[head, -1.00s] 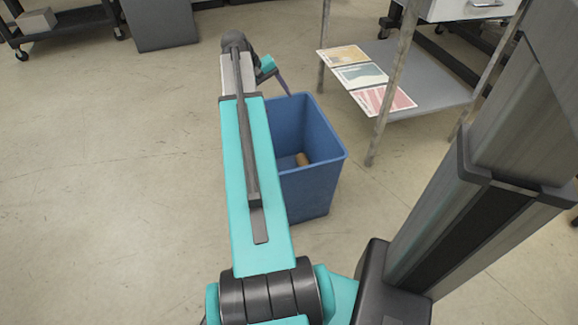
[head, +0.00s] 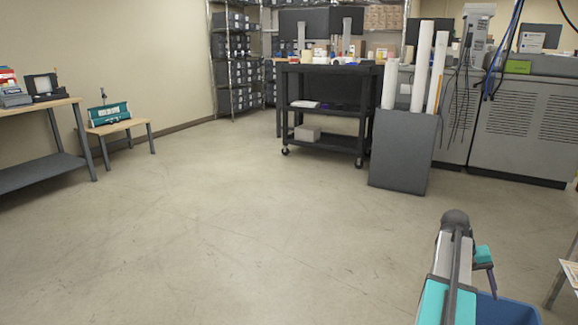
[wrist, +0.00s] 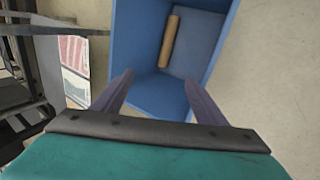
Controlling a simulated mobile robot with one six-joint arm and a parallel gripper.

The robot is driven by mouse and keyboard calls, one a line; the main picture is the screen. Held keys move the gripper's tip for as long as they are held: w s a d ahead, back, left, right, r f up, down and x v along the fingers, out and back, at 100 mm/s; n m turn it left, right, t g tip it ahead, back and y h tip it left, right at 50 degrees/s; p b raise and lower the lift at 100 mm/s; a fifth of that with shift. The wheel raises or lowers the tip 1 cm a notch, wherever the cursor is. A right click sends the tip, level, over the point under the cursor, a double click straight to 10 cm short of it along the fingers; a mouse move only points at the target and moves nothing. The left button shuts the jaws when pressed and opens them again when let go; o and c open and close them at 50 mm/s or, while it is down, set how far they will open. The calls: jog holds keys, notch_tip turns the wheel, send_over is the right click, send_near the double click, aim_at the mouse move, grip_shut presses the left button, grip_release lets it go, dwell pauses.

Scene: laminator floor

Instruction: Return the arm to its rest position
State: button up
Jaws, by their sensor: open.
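My gripper (wrist: 158,82) is open and empty in the wrist view, its two purple fingers apart. It points down over the near part of the blue bin (wrist: 136,38). A brown cylinder (wrist: 170,42) lies inside the bin, beyond the fingertips and not between them. In the head view my arm reaches up from the lower right. One finger of my gripper (head: 489,277) shows beside the blue bin (head: 508,312), whose lower part is cut off by the picture's edge.
A low rack (head: 568,280) stands right of the bin, with printed sheets (wrist: 73,55) on its shelf. A grey box (head: 400,150) with white rolls and a black cart (head: 330,140) stand farther back. The floor at the middle and left is clear.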

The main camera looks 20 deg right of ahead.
jog(key=w+a+f+n+p, duration=0.45)
jog(key=w+a+p, duration=0.25)
jog(key=w+a, duration=0.6)
jog(key=a+f+n+g+y+p, duration=0.1)
jog(key=a+f+p, duration=0.2)
jog(key=a, duration=0.6)
jog(key=a+f+n+p, duration=0.1)
jog(key=a+f+p, duration=0.3)
jog(key=a, duration=0.6)
jog(key=s+a+f+n+y+p, duration=0.1)
jog(key=s+a+f+p, duration=0.1)
jog(key=s+a, duration=0.4)
jog(key=s+a+f+p, duration=0.2)
jog(key=s+a+p, duration=0.3)
jog(key=a, duration=0.8)
jog(key=s+a+f+n+y+p, duration=0.1)
jog(key=s+a+f+p, duration=0.2)
jog(key=s+a, duration=0.4)
jog(key=shift+a+n+y, duration=0.3)
jog(key=shift+a+n, duration=0.05)
jog(key=shift+a, duration=0.9)
jog(key=shift+s, duration=0.1)
